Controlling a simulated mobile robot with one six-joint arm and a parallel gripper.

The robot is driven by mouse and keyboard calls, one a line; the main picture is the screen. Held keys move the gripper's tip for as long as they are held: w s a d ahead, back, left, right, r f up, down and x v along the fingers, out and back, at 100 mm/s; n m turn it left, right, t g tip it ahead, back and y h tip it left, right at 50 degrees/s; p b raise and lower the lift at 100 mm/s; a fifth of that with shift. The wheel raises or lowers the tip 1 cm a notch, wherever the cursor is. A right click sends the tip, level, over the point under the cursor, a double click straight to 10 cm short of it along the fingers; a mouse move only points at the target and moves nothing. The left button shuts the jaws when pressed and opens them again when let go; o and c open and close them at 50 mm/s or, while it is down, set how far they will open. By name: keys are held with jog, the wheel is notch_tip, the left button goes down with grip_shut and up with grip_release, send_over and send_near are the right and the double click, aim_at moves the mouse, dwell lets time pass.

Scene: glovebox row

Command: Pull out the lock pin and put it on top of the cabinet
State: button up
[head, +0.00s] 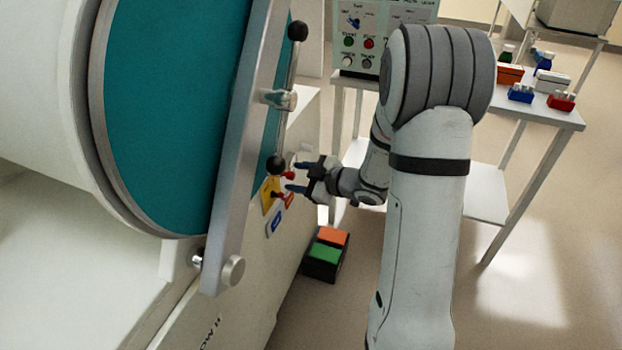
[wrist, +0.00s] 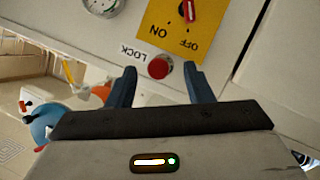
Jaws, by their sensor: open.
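The lock pin (wrist: 158,68) shows as a red round knob beside a white LOCK label (wrist: 133,50) in the wrist view. It is also a small red spot in the head view (head: 288,176). My gripper (head: 297,176) is open, its two dark blue fingers on either side of the knob. In the wrist view the fingers (wrist: 158,84) stand apart around it with gaps on both sides; no contact shows. The pin's shaft is hidden. The white cabinet (head: 85,275) carries these fittings on its side face, and part of its flat top shows bare at lower left.
A yellow ON/OFF plate (wrist: 180,40) with a red switch (wrist: 190,11) is close to the pin. The large teal round door (head: 170,100) with its grey bar (head: 240,130) is just left of my gripper. A bench (head: 555,112) with racks stands at right.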

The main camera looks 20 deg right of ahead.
jog(key=shift+w+a, duration=0.1)
jog(key=shift+c, duration=0.2)
grip_shut()
dwell(0.6)
